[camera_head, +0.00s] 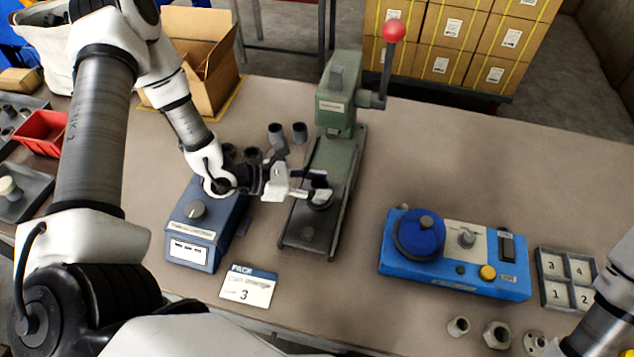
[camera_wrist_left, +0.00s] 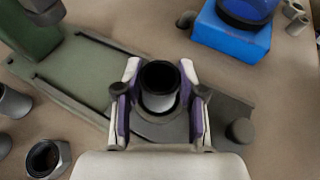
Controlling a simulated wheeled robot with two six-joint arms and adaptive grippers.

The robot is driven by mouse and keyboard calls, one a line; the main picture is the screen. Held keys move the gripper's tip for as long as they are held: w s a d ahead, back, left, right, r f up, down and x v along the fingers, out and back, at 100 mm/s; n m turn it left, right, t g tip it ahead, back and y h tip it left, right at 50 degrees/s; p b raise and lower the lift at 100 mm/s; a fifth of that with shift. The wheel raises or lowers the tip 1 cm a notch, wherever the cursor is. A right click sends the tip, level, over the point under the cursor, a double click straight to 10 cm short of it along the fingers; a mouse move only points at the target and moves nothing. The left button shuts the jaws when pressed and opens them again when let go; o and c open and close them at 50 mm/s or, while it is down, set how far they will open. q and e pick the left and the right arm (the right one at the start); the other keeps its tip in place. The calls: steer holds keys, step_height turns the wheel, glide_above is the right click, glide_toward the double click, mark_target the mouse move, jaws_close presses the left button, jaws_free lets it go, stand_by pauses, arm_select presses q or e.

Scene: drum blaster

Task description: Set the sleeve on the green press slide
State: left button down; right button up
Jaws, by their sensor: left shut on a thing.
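My left gripper (camera_head: 318,190) is shut on a grey sleeve with a dark open top, low over the front part of the green press slide (camera_head: 345,165). In the left wrist view the sleeve (camera_wrist_left: 160,84) stands upright between the two fingers of the left gripper (camera_wrist_left: 160,100). A dark round plate shows beneath the sleeve; I cannot tell whether they touch. The green slide (camera_wrist_left: 85,72) runs up and left from there, between dark rails. My right gripper is not in view.
The green press (camera_head: 338,105) with its red-knobbed lever (camera_head: 393,31) stands behind. A blue-grey device (camera_head: 205,222) is left of the slide, a bright blue machine (camera_head: 455,252) right. Several dark cylindrical parts (camera_head: 299,132) stand near the press. A card (camera_head: 248,287) lies in front.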

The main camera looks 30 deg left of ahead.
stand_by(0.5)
arm_select(q)
steer(key=shift+f+b, duration=0.55)
steer(key=shift+b, duration=0.2)
steer(key=c, duration=1)
jaws_free()
steer(key=shift+o, duration=0.2)
